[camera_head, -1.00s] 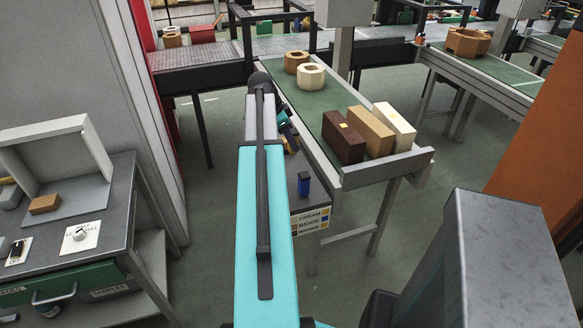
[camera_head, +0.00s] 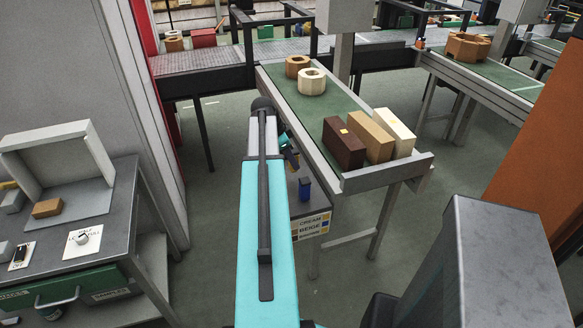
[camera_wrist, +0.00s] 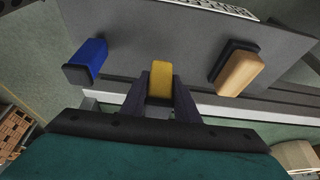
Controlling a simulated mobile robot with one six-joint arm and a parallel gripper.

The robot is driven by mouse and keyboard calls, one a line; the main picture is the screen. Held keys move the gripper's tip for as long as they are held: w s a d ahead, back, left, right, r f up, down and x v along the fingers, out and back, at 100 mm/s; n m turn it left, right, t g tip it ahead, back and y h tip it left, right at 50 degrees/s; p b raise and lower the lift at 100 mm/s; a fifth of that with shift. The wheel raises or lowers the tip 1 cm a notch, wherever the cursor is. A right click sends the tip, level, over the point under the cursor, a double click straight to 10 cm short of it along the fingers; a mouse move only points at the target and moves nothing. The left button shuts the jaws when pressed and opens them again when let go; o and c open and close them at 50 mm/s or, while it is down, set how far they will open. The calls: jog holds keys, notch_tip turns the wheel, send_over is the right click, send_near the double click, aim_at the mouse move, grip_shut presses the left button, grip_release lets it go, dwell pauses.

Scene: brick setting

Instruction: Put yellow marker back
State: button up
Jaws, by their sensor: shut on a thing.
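My gripper (camera_wrist: 160,95) is shut on the yellow marker (camera_wrist: 160,78), a small block between its two dark fingers in the wrist view. A grey surface lies behind it; I cannot tell whether the marker touches it. A blue marker with a dark end (camera_wrist: 86,60) stands to the left, apart from my fingers. A beige block with a dark part behind it (camera_wrist: 240,73) is to the right. In the head view the blue marker (camera_head: 305,189) stands on a grey shelf labelled CREAM, BEIGE, BROWN; my arm mostly hides the gripper there.
Dark brown (camera_head: 344,145), tan (camera_head: 372,138) and cream (camera_head: 393,130) bricks lie on the green conveyor (camera_head: 332,108) beside the shelf, with a yellow mark on the brown one. Two hollow round blocks sit further back. A grey bench (camera_head: 110,210) stands at left.

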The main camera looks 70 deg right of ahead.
jog(key=shift+f+p, duration=0.45)
jog(key=shift+f, duration=1.3)
jog(key=shift+f, duration=0.1)
jog(key=o, duration=0.8)
jog(key=shift+o, duration=0.2)
jog(key=shift+r, duration=0.2)
jog(key=b+v, duration=0.3)
jog(key=v, duration=0.8)
jog(key=shift+r, duration=0.4)
jog(key=shift+w+a, duration=0.15)
